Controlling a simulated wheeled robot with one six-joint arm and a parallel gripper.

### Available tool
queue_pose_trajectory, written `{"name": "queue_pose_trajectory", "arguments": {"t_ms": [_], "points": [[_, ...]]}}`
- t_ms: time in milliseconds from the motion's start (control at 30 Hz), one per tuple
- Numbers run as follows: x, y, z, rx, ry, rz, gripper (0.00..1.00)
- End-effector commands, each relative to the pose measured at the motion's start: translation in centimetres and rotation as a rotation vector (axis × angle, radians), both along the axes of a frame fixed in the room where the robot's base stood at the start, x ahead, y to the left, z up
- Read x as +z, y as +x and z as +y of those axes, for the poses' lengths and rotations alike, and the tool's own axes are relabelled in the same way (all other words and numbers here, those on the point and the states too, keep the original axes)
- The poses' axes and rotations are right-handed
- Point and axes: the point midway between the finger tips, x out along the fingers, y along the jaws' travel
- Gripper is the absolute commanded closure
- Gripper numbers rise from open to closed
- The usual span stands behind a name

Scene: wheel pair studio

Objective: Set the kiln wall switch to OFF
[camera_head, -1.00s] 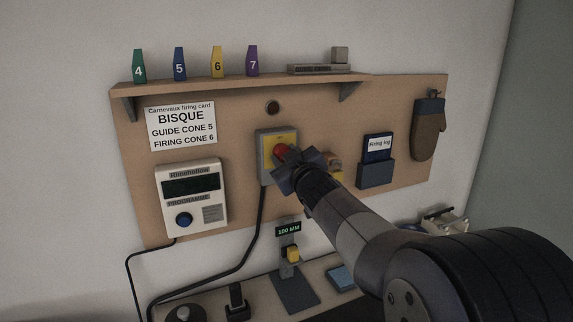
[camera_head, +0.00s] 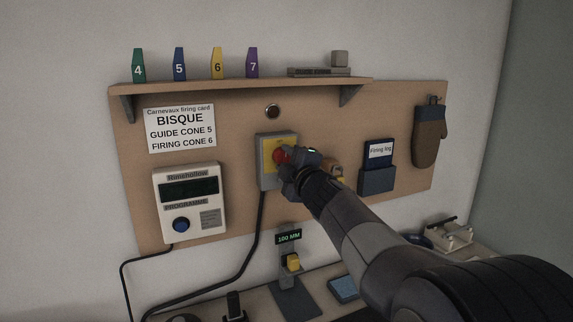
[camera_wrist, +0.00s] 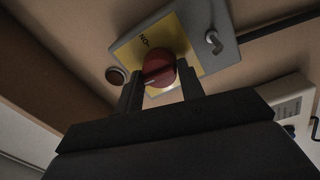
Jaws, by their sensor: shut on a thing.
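The kiln wall switch is a grey box with a yellow plate (camera_head: 266,158) and a red rotary knob (camera_head: 281,156), fixed to the wooden wall board. My gripper (camera_wrist: 160,92) has one finger on each side of the red knob and is shut on it. In the wrist view the knob (camera_wrist: 158,66) carries a raised bar with a pale mark near its lower left end. An ON label (camera_wrist: 145,42) shows on the yellow plate. No OFF label can be read, and my gripper hides part of the plate.
A round lamp (camera_head: 272,111) sits above the switch, below a shelf (camera_head: 240,84) holding numbered cones. A programmer (camera_head: 190,203) is at left. A firing log holder (camera_head: 378,180) and a hanging mitt (camera_head: 429,135) are at right. A bench with small items lies below.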

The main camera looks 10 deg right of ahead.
Motion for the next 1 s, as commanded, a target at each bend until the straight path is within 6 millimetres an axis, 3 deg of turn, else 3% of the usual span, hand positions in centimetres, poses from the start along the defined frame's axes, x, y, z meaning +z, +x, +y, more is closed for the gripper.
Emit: {"name": "queue_pose_trajectory", "arguments": {"t_ms": [733,767,1000], "points": [[-0.29,0.02,0.0,0.001,-0.086,-0.012,0.86],[-0.29,0.02,0.0,0.001,-0.086,-0.012,0.62],[-0.18,0.02,0.0,0.0,-0.085,-0.014,0.42]]}}
